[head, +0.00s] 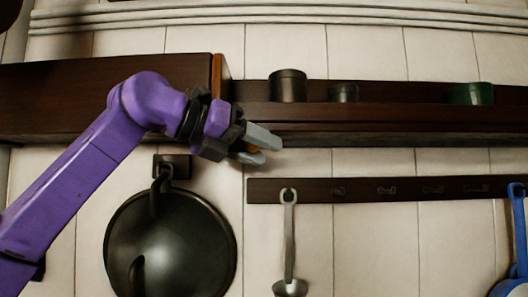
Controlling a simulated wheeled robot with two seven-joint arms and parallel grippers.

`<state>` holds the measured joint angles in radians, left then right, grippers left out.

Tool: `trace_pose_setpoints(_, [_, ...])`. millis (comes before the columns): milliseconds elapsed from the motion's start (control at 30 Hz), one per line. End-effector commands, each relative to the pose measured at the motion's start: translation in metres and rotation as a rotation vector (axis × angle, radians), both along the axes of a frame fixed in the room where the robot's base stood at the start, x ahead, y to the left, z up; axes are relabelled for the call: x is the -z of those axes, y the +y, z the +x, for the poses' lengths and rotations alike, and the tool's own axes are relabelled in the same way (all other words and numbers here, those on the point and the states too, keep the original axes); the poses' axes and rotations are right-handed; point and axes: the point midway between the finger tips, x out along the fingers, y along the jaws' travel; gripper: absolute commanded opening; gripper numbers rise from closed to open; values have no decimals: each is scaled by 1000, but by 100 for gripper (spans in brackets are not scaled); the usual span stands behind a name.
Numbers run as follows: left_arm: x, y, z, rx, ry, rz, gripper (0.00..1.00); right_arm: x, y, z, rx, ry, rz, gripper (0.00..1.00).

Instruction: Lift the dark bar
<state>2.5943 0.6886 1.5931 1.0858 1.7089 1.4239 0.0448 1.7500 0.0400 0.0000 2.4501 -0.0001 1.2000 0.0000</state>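A long dark bar (400,116) runs level along the front of the dark wooden wall shelf, from behind my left gripper to the right edge of the head view. My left gripper (271,152) is at the bar's left end, pointing right. Its two grey fingers stand apart, with a small orange-brown patch between them. I cannot tell whether the fingers touch the bar or are only in front of it. The gripper hides part of the bar's left end. My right gripper is not in view.
Dark canisters (288,86) and a green one (472,94) stand on the shelf. A dark cabinet (70,95) is at left. Below hang a round dark pan (170,245), a grey ladle (289,240) on a hook rail (400,189), and a blue utensil (519,235).

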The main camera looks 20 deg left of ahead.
Motion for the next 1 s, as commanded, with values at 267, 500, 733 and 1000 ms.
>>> trace_pose_setpoints(267, [-19, 43, -51, -4, -10, -8, 44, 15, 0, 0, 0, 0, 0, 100])
trace_pose_setpoints(500, [-26, 57, -69, 0, -6, -3, 44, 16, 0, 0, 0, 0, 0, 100])
trace_pose_setpoints(733, [-26, 57, -70, 1, -3, -2, 44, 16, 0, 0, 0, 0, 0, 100])
trace_pose_setpoints(1000, [-26, 57, -69, 1, -3, -2, 44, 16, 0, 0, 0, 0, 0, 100])
